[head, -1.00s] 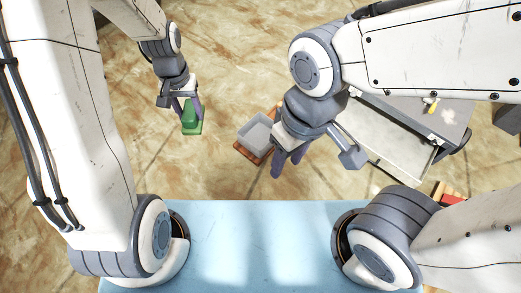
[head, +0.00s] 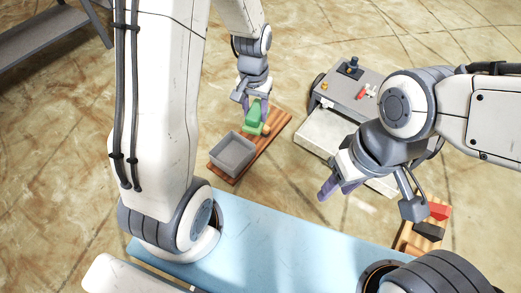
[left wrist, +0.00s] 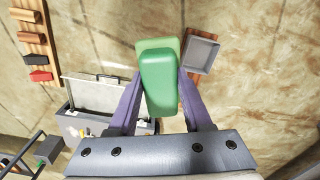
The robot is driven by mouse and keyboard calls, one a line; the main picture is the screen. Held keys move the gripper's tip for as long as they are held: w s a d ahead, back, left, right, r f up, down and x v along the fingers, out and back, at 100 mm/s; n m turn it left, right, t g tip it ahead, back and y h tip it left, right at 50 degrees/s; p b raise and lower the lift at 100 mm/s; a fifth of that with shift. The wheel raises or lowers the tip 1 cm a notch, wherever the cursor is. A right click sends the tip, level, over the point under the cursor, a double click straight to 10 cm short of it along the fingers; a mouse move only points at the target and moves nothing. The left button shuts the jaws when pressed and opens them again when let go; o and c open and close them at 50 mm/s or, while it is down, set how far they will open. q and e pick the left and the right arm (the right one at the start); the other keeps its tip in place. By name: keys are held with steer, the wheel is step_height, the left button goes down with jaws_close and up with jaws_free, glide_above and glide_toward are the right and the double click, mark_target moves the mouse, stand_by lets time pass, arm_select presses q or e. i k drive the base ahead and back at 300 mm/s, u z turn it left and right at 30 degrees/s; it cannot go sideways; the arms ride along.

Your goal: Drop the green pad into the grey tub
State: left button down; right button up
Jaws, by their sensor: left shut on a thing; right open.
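The green pad (head: 253,117), a rounded green block with a lighter green layer, is held in the air by my left gripper (head: 256,106). In the left wrist view the pad (left wrist: 160,82) sits between the two purple fingers, which are shut on it. The grey tub (head: 233,155) is an open, empty-looking square box. In the head view the pad appears just above and right of the tub, apart from it. The tub also shows right of the pad in the left wrist view (left wrist: 202,54). My right gripper (head: 338,191) is open and empty, right of the tub.
The tub stands on a brown wooden board (head: 272,134). A grey cart (head: 352,92) with an open drawer (head: 328,138) and small items on top stands to the right. A rack with red and black blocks (head: 432,226) is at lower right. A blue surface (head: 270,245) lies in front.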

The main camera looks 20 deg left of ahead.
mark_target(230, 158)
steer(key=i, duration=0.9)
steer(key=u, duration=0.75)
